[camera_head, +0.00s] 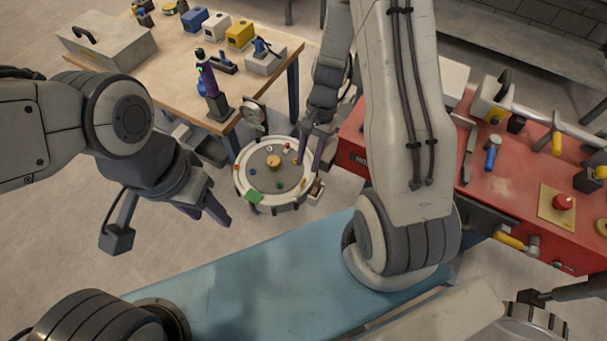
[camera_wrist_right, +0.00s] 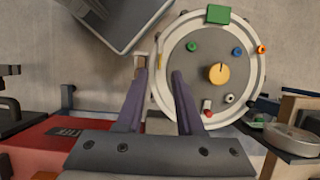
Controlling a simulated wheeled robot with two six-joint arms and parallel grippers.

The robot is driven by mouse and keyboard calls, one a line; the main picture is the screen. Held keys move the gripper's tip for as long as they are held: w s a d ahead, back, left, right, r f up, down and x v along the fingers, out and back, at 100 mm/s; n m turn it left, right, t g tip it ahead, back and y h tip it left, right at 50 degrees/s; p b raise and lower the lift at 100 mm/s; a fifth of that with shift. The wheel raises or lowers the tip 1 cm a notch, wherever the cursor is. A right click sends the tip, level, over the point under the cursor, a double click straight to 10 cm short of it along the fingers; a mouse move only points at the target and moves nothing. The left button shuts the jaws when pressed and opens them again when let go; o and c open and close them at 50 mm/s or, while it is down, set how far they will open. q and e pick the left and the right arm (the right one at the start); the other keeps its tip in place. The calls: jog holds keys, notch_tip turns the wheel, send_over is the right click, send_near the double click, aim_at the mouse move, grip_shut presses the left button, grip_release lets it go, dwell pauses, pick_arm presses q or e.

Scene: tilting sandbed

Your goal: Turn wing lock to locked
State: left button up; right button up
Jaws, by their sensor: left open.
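The round sandbed (camera_head: 240,184) has a pale rim and a grey disc with a yellow-orange knob (camera_head: 274,161) in its middle; in the right wrist view the knob (camera_wrist_right: 219,73) has a dark pointer line. A small pale and brown piece (camera_head: 316,188) sits beside the rim. It also shows near a fingertip in the right wrist view (camera_wrist_right: 141,62); I cannot tell whether it is the wing lock. My right gripper (camera_head: 312,158) is over the sandbed's right edge, its fingers apart and empty (camera_wrist_right: 161,75). My left gripper (camera_head: 222,217) is open, left of the sandbed.
A green block (camera_head: 254,196) sits on the near rim, and several small coloured pieces ring the knob. A wooden table (camera_head: 170,70) with boxes stands behind left. A red bench (camera_head: 510,190) with tools is at right. Open floor (camera_head: 70,235) lies at left.

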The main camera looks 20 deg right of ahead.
aim_at(304, 179)
jog(key=x, duration=0.6)
grip_shut()
